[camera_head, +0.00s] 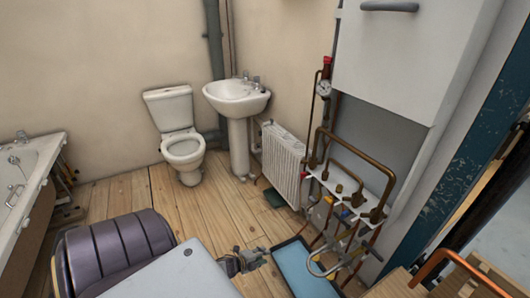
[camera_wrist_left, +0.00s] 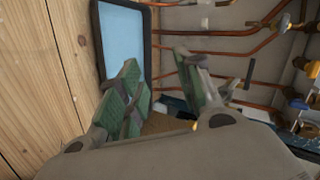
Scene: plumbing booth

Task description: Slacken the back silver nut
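Copper pipework with valves and fittings (camera_head: 343,222) stands below the white cabinet at the right. The fittings are small there, and I cannot tell which one is the back silver nut. My left gripper (camera_head: 246,262) is low over the floor, left of the pipework and apart from it, beside the blue tray. In the left wrist view my left gripper (camera_wrist_left: 160,92) has its green-padded fingers spread with nothing between them. Copper pipes (camera_wrist_left: 222,52) run behind and right of the fingers, with coloured valve parts at the right edge. My right gripper is not in view.
The blue tray (camera_head: 296,270) with a dark rim lies on the wooden floor below the pipes. A white radiator (camera_head: 284,164) stands behind. A wooden stool (camera_head: 400,284) with a copper pipe is at front right. The floor before the toilet (camera_head: 183,150) is clear.

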